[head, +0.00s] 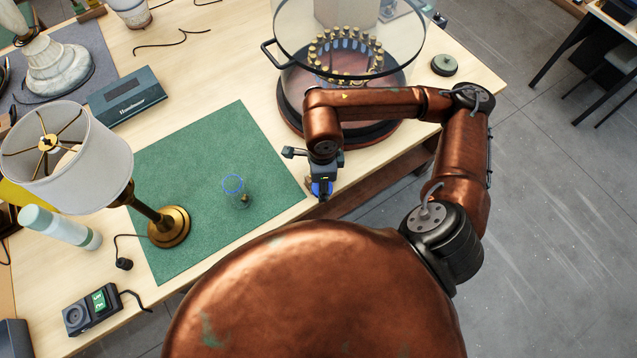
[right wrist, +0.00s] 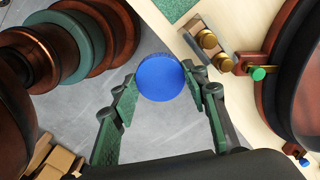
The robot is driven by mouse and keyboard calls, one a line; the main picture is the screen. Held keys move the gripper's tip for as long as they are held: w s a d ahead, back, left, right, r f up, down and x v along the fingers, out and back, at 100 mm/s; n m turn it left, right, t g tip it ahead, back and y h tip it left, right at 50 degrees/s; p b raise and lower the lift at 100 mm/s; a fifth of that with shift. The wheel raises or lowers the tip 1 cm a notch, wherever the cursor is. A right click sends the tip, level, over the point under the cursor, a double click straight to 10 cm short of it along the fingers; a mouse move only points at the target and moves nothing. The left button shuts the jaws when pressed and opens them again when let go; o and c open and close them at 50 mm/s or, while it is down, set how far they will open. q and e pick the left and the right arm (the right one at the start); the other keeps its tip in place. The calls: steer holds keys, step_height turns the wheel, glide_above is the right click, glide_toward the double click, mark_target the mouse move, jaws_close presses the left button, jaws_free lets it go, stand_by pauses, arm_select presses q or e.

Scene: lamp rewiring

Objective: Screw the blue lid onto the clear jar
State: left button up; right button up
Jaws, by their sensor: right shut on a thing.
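The blue lid (right wrist: 160,78) is between the fingertips of my right gripper (right wrist: 160,84), which is shut on it. In the head view the lid (head: 322,188) shows at the end of the right gripper (head: 321,180), by the table's front edge, right of the green mat. The clear jar (head: 238,196) stands on the mat, to the left of and apart from the gripper. A blue ring shows at the jar's top, and a small brass-coloured piece shows in or behind its lower part. My left gripper is not in view.
The green mat (head: 185,150) is mostly bare around the jar. A brass lamp with a white shade (head: 75,165) stands at its left. A large glass-walled carousel (head: 345,95) stands behind my right arm.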

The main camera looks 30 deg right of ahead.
steer(key=w+n, duration=0.1)
steer(key=n, duration=0.1)
steer(key=shift+r+n, duration=0.1)
steer(key=shift+n, duration=0.2)
steer(key=w+r+n, duration=0.2)
steer(key=w+n, duration=0.6)
steer(key=n, duration=1.2)
steer(key=shift+a+b, duration=0.3)
steer(key=shift+a, duration=0.1)
steer(key=shift+r, duration=0.1)
